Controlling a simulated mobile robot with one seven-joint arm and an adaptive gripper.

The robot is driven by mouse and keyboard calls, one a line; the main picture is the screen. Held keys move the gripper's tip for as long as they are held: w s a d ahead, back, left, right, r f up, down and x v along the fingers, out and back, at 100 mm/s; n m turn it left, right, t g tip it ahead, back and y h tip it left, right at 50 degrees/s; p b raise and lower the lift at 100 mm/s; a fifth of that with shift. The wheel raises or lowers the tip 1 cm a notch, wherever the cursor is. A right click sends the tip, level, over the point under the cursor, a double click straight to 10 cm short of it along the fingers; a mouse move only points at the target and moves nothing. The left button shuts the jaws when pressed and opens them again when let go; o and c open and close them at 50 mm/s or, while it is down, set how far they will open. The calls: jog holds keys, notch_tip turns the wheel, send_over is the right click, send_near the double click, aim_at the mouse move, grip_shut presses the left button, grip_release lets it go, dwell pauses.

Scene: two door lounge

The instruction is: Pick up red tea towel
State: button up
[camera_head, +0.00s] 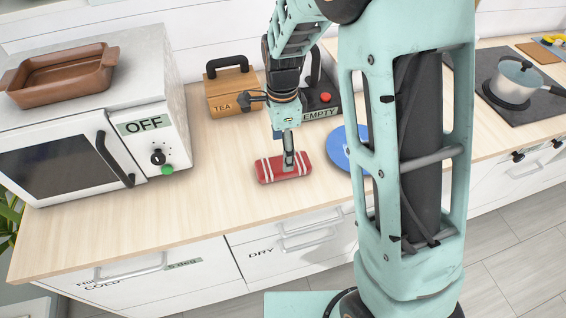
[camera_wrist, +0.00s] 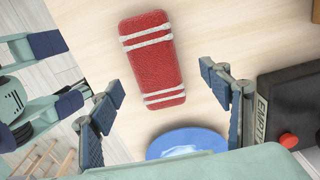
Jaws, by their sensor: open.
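The red tea towel (camera_head: 272,169) lies folded on the wooden counter, with white stripes near both ends. In the wrist view the towel (camera_wrist: 153,66) sits beyond the fingertips, in the upper middle of the picture. My gripper (camera_head: 289,157) is above the towel in the head view and covers a small part of it. In the wrist view my gripper (camera_wrist: 165,85) is open, its fingers spread wide with nothing between them. Whether the fingertips touch the towel cannot be told.
A blue plate (camera_head: 340,150) lies right of the towel, partly behind my arm. A TEA box (camera_head: 232,95) and a dark EMPTY box (camera_head: 320,102) stand behind. A microwave (camera_head: 70,150) bearing a brown dish (camera_head: 62,77) is at left. The counter (camera_head: 215,185) left of the towel is clear.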

jog(key=shift+s+d+f+p, duration=0.1)
jog(key=shift+s+f+p, duration=0.15)
jog(key=shift+f, duration=1.15)
jog(key=shift+s+f+p, duration=0.1)
jog(key=shift+f+p, duration=0.15)
jog(key=shift+f, duration=1.15)
jog(key=c, duration=1.2)
jog(key=shift+c, duration=0.2)
jog(key=shift+r, duration=0.15)
jog(key=shift+r+p, duration=0.5)
jog(key=shift+r, duration=0.05)
notch_tip(320, 180, up, 2)
jog(key=shift+r+p, duration=0.15)
jog(key=shift+p, duration=0.7)
jog(key=s+r+p, duration=0.1)
jog(key=r, duration=0.1)
jog(key=s+d+r+p, duration=0.1)
jog(key=shift+s+r, duration=0.35)
jog(key=s+d+r, duration=0.4)
jog(key=s+r, duration=0.1)
jog(key=s, duration=0.5)
jog(key=shift+s+r, duration=0.25)
jog(key=shift+r, duration=0.05)
